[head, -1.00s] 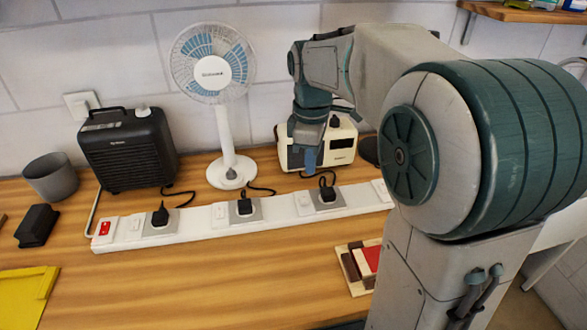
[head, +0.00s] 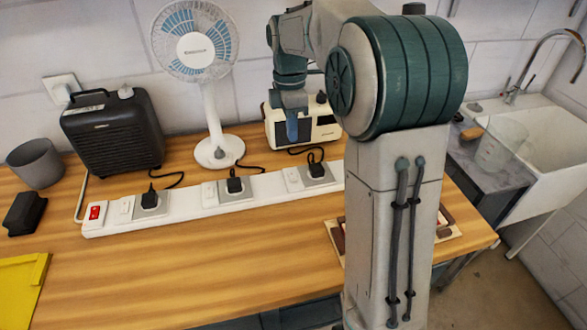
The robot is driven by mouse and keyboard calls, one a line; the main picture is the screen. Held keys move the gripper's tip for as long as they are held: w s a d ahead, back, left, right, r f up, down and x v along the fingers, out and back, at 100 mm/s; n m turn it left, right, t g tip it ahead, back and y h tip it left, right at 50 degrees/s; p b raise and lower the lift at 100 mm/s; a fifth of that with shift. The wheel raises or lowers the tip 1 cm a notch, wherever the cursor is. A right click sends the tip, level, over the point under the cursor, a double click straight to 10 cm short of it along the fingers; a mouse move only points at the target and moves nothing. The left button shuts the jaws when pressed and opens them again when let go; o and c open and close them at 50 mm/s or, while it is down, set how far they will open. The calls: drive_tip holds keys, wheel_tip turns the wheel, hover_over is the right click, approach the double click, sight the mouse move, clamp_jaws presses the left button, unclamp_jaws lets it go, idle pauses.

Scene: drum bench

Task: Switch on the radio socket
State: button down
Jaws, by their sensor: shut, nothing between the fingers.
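The white power strip (head: 265,202) lies along the bench with several sockets and small rocker switches. The cream radio (head: 325,131) stands behind its right part, and a black cord runs from it to a black plug (head: 316,168) in a right-hand socket. A white rocker switch (head: 292,175) sits just left of that plug; its on or off position is too small to tell. My gripper (head: 292,138) is shut and empty, pointing down in front of the radio, above and behind the strip. It hides part of the radio. My arm hides the strip's right end.
A red switch (head: 95,213) is at the strip's left end. A white fan (head: 213,150) and black heater (head: 113,132) stand behind the strip. A grey cup (head: 36,163), a black block (head: 25,213) and a yellow item (head: 20,285) lie left. The bench front is mostly clear.

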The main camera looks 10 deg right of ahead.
sight(294, 179)
drive_tip(key=f, duration=0.4)
drive_tip(key=s+f, duration=0.1)
drive_tip(key=f, duration=0.6)
drive_tip(key=shift+s+f+p, duration=0.25)
drive_tip(key=shift+f+p, duration=0.05)
drive_tip(key=shift+p, duration=0.05)
